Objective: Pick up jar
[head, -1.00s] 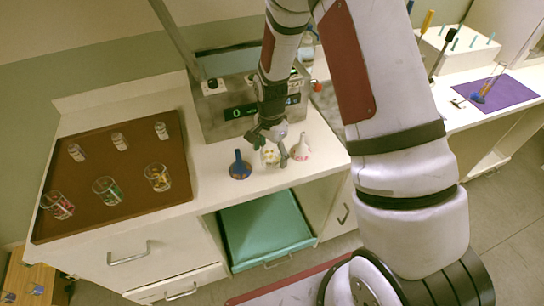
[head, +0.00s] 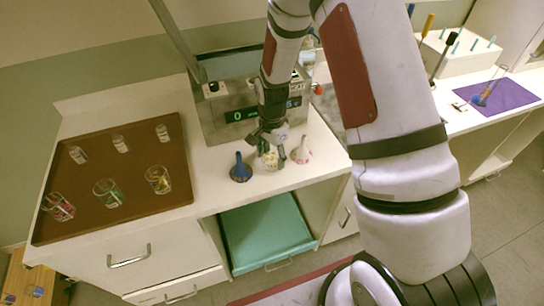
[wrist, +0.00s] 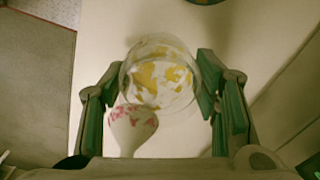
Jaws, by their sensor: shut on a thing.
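The jar (head: 270,161) is a small clear glass vessel with yellow patches, on the white counter in the head view. It stands between a blue flask and a white bottle. In the wrist view the jar (wrist: 160,76) is round and sits between the two fingertips. My gripper (head: 269,152) is shut on it from above. The wrist view shows the gripper (wrist: 160,75) with a finger at each side of the jar. The fingers hide part of the jar in the head view. I cannot tell whether its base touches the counter.
The white bottle with pink marks (head: 301,151) stands close to the jar's right; the blue flask (head: 240,168) is to its left. A metal device with a display (head: 228,113) stands behind. A brown tray (head: 95,175) with several glasses lies at left. A green drawer (head: 265,232) is open below.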

